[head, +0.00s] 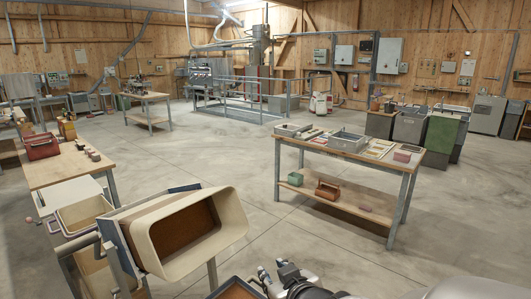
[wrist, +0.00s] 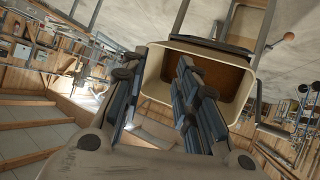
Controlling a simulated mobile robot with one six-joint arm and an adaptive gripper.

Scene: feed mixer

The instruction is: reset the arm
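My gripper (wrist: 154,75) shows in the wrist view with its two dark fingers spread apart and nothing visible between them. Beyond the fingers is a cream-rimmed tub (wrist: 154,92) with a brown inside; the right finger covers part of it. I cannot tell the distance between them. In the head view a similar tub (head: 168,250) is tilted on a metal frame at the lower left, its mouth facing right. Part of my arm (head: 290,275) shows at the bottom edge, to the right of this tub; the fingers are not clear there.
A workbench (head: 345,154) with trays stands at centre right, with a brown carrier (head: 327,190) on its lower shelf. Another bench (head: 55,172) stands at the left, near a small cream bin (head: 85,215). Open concrete floor (head: 215,150) lies between the benches.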

